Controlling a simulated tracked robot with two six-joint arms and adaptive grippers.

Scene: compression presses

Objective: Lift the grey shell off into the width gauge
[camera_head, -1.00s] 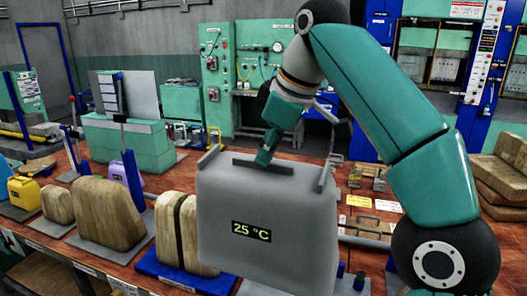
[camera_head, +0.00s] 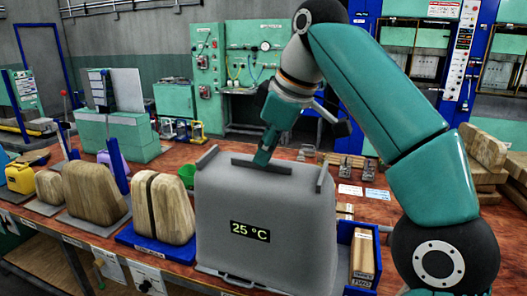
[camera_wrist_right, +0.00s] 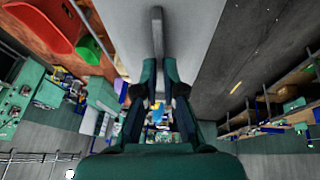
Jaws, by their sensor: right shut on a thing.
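The grey shell (camera_head: 285,205) is a large rounded box with a "25 °C" display on its front, in the middle of the head view. My right gripper (camera_head: 262,158) is shut on the dark bar on its top. The wrist view shows the gripper's two fingers (camera_wrist_right: 160,78) close together at the end of a grey bar (camera_wrist_right: 157,35), with the shell's pale surface beyond. The shell looks upright; whether its underside touches anything is hard to tell. I cannot tell for sure which fixture is the width gauge. My left gripper is not in view.
Left of the shell stand a split wooden block on a blue base (camera_head: 140,235), more wooden blocks (camera_head: 92,190) and a yellow container (camera_head: 20,178). A blue bin (camera_head: 358,280) holding a wooden piece is close at its right. Small metal parts and cards lie behind right.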

